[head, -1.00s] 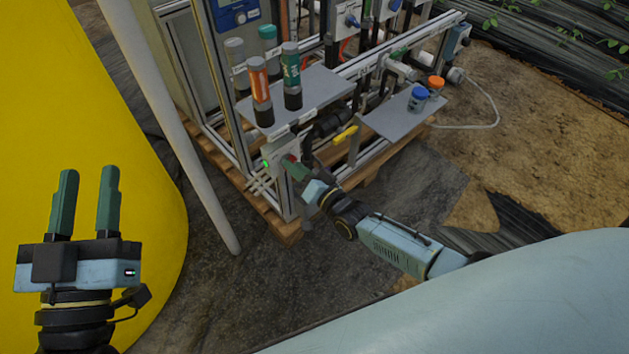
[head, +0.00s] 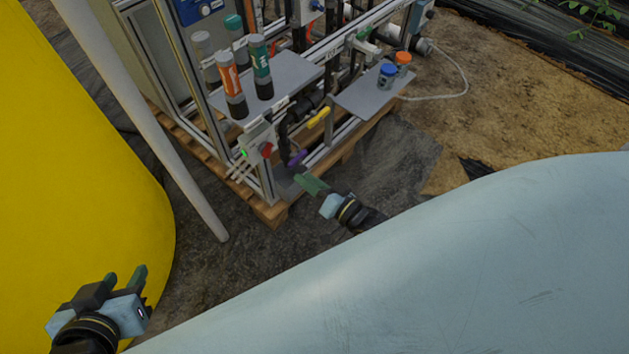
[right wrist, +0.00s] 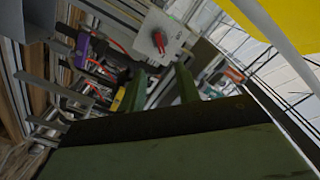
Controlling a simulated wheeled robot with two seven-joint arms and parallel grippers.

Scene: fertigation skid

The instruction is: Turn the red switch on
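The red switch (head: 266,150) is a red knob on a pale grey box (head: 254,141) at the lower front corner of the skid frame. A green light (head: 243,153) glows on the box's side. The red switch also shows in the right wrist view (right wrist: 158,42), uncovered, its raised grip roughly upright in that picture. My right gripper (head: 306,183) is below and right of the switch, apart from it. In the right wrist view its green fingers (right wrist: 161,84) are spread with nothing between them. My left gripper (head: 125,276) is open and empty beside the yellow tank.
A yellow handle (head: 318,117) and a purple handle (head: 297,158) are close to the switch. Shelves hold bottles (head: 231,86) and blue-capped (head: 387,76) and orange-capped jars. A white slanted pole (head: 150,125) and yellow tank (head: 80,160) stand left.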

